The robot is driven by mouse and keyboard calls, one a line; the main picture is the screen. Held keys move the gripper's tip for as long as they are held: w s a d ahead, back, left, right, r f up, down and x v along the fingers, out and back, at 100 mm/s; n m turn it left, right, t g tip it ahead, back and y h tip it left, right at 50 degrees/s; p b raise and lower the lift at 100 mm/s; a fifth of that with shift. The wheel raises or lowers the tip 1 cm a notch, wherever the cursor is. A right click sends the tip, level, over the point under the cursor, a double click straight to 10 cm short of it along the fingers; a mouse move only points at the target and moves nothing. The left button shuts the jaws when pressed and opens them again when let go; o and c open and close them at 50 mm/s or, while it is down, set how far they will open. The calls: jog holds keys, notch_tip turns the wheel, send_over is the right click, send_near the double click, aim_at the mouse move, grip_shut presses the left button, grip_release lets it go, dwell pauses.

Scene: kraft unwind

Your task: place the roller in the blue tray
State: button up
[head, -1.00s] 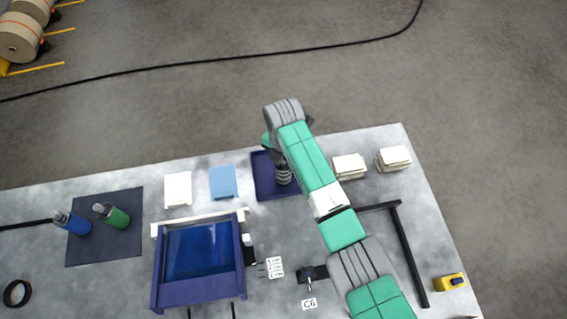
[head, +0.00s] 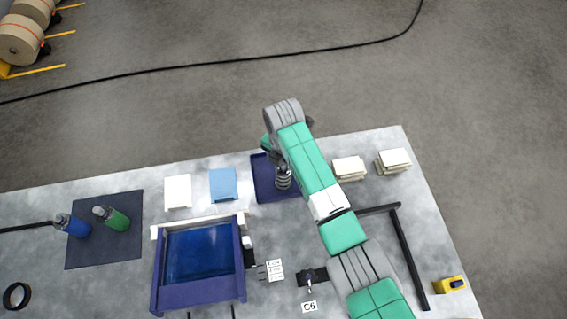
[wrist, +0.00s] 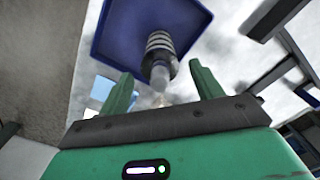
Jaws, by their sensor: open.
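The roller (head: 283,179) is a grey ribbed cylinder, seen within the outline of the dark blue tray (head: 262,176), beside my arm. In the wrist view the roller (wrist: 159,44) shows against the blue tray (wrist: 118,38), with a pale, smooth end towards me. My gripper (wrist: 160,76) is open, its two green fingers apart on either side of the roller's near end. I see no finger touching it. Whether the roller rests fully on the tray floor is hard to tell. In the head view my arm hides the tray's right part and most of the gripper.
White (head: 178,190) and light blue (head: 223,183) blocks stand left of the tray. A blue-framed machine (head: 198,262) is in front. Stacked pale pads (head: 349,167) and a black bar (head: 410,255) lie to the right.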

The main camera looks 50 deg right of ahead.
notch_tip(320, 180, up, 10)
jog(key=shift+f+p, duration=0.1)
jog(key=shift+p, duration=1.15)
